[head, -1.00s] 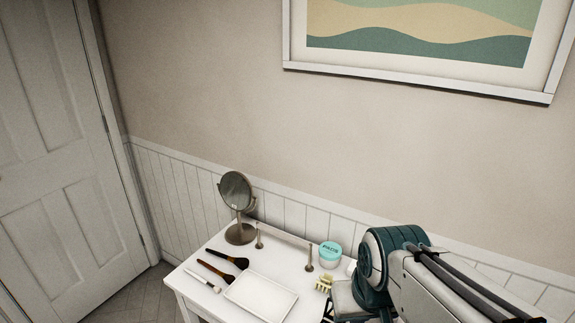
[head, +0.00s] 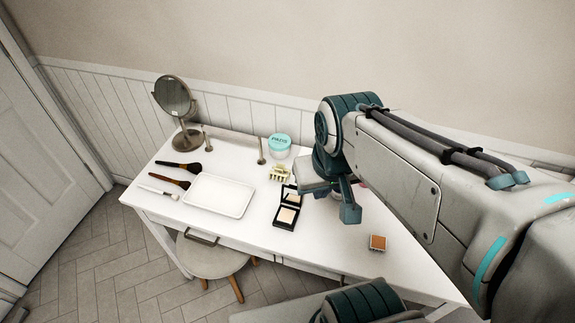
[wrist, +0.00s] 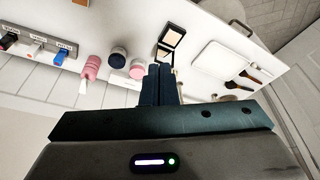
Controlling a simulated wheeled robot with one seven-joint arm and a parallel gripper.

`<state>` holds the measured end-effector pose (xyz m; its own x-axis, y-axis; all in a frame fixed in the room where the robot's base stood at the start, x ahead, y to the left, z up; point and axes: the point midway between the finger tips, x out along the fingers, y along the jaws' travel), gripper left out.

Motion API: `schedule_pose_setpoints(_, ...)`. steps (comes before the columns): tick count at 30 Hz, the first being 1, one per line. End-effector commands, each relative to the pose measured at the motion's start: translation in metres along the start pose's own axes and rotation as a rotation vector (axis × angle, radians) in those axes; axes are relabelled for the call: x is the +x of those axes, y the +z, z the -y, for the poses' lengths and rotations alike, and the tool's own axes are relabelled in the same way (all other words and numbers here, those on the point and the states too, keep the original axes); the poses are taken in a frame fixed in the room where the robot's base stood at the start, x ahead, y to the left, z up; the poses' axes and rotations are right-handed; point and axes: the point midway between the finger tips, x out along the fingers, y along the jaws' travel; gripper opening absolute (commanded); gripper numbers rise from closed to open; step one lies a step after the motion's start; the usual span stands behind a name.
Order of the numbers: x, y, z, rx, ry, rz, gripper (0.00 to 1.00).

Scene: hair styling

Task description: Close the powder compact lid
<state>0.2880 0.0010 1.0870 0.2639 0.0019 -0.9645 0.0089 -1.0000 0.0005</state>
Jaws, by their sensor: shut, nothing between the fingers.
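The powder compact (head: 286,216) is a small black case lying open on the white table. Its two halves are spread apart, with pale panels showing in both. It also shows in the wrist view (wrist: 171,37), just beyond my fingertips. My gripper (head: 349,212) is to the right of the compact in the head view, above the table and apart from it. In the wrist view my dark fingers (wrist: 160,70) are together with nothing between them. My arm hides part of the table to the right.
A white tray (head: 220,179) and brushes (head: 170,182) lie left of the compact. A hair claw (head: 278,173), a teal-lidded jar (head: 279,145) and a round mirror (head: 174,97) stand behind. A small brown-orange item (head: 378,242) lies near the front edge. A stool (head: 211,260) is below.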

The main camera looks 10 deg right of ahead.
Motion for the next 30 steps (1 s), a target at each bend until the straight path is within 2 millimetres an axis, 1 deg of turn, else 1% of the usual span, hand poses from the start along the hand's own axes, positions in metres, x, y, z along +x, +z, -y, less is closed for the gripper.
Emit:
schedule_pose_setpoints(2, 0.001, -0.001, 0.000, 0.002, 0.000, 0.001, 0.00)
schedule_pose_setpoints(5, 0.005, -0.008, -0.001, 0.022, 0.005, 0.009, 0.00)
schedule_pose_setpoints(8, 0.014, -0.025, -0.003, 0.065, 0.016, 0.026, 0.00)
schedule_pose_setpoints(11, 0.029, -0.049, -0.005, 0.130, 0.032, 0.050, 0.00)
schedule_pose_setpoints(12, 0.036, -0.060, -0.006, 0.158, 0.039, 0.059, 0.00)
schedule_pose_setpoints(17, 0.069, -0.102, -0.011, 0.271, 0.061, 0.093, 0.00)
schedule_pose_setpoints(21, 0.105, -0.135, -0.015, 0.370, 0.078, 0.123, 0.00)
schedule_pose_setpoints(24, 0.132, -0.156, -0.018, 0.437, 0.087, 0.140, 0.00)
schedule_pose_setpoints(27, 0.154, -0.172, -0.021, 0.492, 0.095, 0.155, 0.00)
schedule_pose_setpoints(30, 0.170, -0.183, -0.023, 0.531, 0.099, 0.163, 0.00)
